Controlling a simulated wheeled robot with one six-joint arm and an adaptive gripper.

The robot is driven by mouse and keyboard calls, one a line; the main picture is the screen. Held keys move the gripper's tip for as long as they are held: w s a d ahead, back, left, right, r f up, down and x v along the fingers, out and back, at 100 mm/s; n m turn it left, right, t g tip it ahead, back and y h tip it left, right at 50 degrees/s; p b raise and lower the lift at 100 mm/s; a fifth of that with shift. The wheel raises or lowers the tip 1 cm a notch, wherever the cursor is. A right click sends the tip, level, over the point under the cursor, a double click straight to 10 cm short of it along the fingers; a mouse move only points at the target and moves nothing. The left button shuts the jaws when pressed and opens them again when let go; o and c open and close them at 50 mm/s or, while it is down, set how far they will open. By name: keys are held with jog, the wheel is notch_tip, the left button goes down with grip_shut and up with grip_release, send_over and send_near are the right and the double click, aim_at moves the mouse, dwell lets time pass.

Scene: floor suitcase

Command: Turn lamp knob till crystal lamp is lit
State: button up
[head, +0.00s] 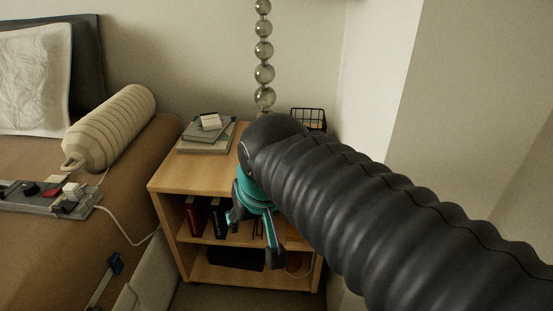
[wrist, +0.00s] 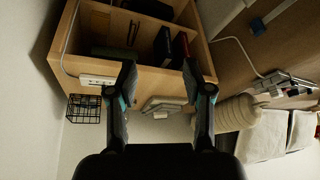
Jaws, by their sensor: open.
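The crystal lamp's stem of clear stacked balls (head: 264,50) rises behind the nightstand top in the head view. Its shade is out of frame and its base is hidden behind my arm. I cannot make out the lamp knob in either view, and no lamp glow shows. My gripper (head: 254,238) is open and empty, pointing down in front of the nightstand's open shelves. In the wrist view my gripper's two fingers (wrist: 160,72) are spread apart, with the nightstand beyond them.
The wooden nightstand (head: 180,178) carries stacked books (head: 207,133) and a black wire basket (head: 309,120). Books stand on its shelf. A white socket strip (wrist: 97,80) shows in the wrist view. On the bed at left lie a bolster (head: 110,128) and a knobbed panel (head: 40,198). A wall closes the right.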

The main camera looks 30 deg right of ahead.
jog(key=w+d+r+m+g+b, duration=0.1)
jog(key=w+d+r+m, duration=0.25)
jog(key=w, duration=0.35)
jog(key=w+d+r+m+g+b, duration=0.1)
jog(key=w+d+r+m+b, duration=0.1)
jog(key=w+d+m, duration=0.3)
jog(key=w+d+f+m+g+b, duration=0.1)
jog(key=w+d+m+g, duration=0.1)
jog(key=w+d+m, duration=0.35)
jog(key=w+d+f+m+g+b, duration=0.1)
jog(key=w+d+m, duration=0.1)
jog(key=w, duration=0.6)
notch_tip(320, 180, down, 13)
jog(key=b, duration=0.3)
jog(key=shift+s+f+b, duration=0.1)
jog(key=shift+f+b, duration=0.05)
jog(key=shift+b, duration=0.2)
grip_shut()
